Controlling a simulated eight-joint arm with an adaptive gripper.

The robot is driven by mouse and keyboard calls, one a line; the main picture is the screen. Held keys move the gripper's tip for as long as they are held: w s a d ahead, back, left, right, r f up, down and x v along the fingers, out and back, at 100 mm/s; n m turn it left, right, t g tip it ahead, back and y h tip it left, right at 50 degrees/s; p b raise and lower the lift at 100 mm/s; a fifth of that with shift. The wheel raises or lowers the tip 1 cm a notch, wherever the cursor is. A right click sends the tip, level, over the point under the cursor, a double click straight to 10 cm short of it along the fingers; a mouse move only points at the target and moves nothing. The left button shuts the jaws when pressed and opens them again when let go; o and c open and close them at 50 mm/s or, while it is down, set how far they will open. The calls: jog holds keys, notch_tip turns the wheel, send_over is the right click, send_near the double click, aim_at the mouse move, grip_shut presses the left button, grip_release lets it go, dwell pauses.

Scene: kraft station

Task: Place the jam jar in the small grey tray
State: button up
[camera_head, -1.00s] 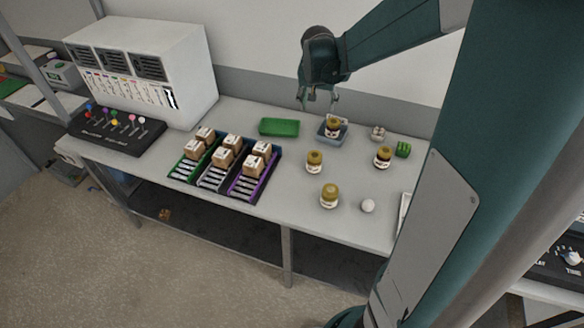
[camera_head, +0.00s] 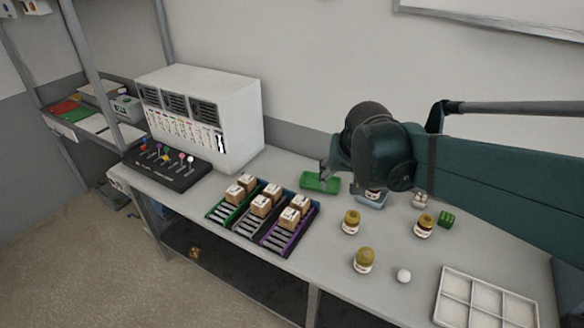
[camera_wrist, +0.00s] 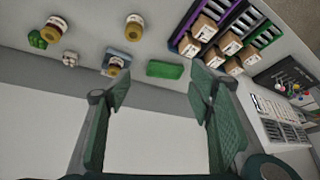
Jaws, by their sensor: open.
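A jar with a yellow-brown lid (camera_head: 373,195) stands in the small blue-grey tray (camera_head: 371,205) at the back of the table, partly hidden by my arm. In the wrist view the jar (camera_wrist: 115,67) also shows in the tray (camera_wrist: 121,54). My gripper (camera_head: 328,174) is over the area of the green tray, left of the grey tray and apart from the jar. In the wrist view my gripper (camera_wrist: 160,90) has its fingers wide apart with nothing between them.
A green tray (camera_head: 320,183) lies left of the grey tray. Other lidded jars (camera_head: 351,222), (camera_head: 424,226), (camera_head: 364,260) stand in front, with a white ball (camera_head: 403,276) and a green block (camera_head: 446,218). Boxes sit on coloured racks (camera_head: 284,238). A white divided tray (camera_head: 486,300) is at right.

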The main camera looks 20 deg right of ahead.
jog(key=s+a+n, duration=0.2)
jog(key=s+a, duration=0.2)
jog(key=s, duration=0.3)
jog(key=s+a+f+n+t+y, duration=0.1)
jog(key=s+a+n, duration=0.1)
jog(key=s+a, duration=0.3)
jog(key=shift+s+a+f+y, duration=0.15)
jog(key=shift+s+a+y, duration=0.15)
jog(key=shift+s, duration=1.2)
